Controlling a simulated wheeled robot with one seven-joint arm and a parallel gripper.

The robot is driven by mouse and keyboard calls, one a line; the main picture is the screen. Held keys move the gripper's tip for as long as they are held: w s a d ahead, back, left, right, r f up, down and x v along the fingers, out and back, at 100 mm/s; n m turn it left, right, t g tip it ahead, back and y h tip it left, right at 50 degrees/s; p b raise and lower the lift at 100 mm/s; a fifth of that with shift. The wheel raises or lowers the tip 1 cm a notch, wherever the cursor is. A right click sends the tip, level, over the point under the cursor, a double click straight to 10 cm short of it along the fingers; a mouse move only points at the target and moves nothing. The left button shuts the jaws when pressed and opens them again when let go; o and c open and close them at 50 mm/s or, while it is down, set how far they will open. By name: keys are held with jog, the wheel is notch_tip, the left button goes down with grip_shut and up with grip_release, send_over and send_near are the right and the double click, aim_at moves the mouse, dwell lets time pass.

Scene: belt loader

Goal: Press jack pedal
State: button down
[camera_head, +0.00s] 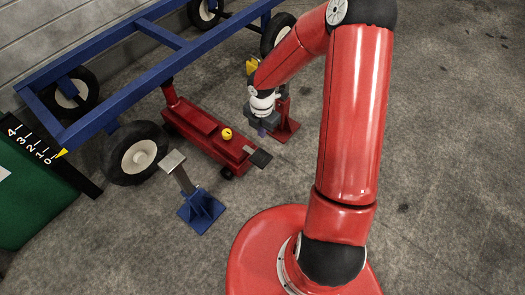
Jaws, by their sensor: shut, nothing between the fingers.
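A red floor jack (203,130) lies on the floor, with its lifting post under the blue frame of a wheeled cart. A yellow knob (227,134) sits on top of the jack. A dark flat pedal (260,158) sticks out at the jack's near right end. My gripper (262,131) is shut and empty, pointing down above and just beyond the pedal. It appears apart from the pedal, but its exact height is hard to tell.
The blue cart frame (160,75) stands on wheels along the wall. A numbered scale (30,142) has a yellow pointer near 0. Floor at right is clear.

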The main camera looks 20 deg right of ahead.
aim_at(262, 158)
notch_tip(262, 158, down, 14)
jog(key=b, duration=0.3)
dwell(0.3)
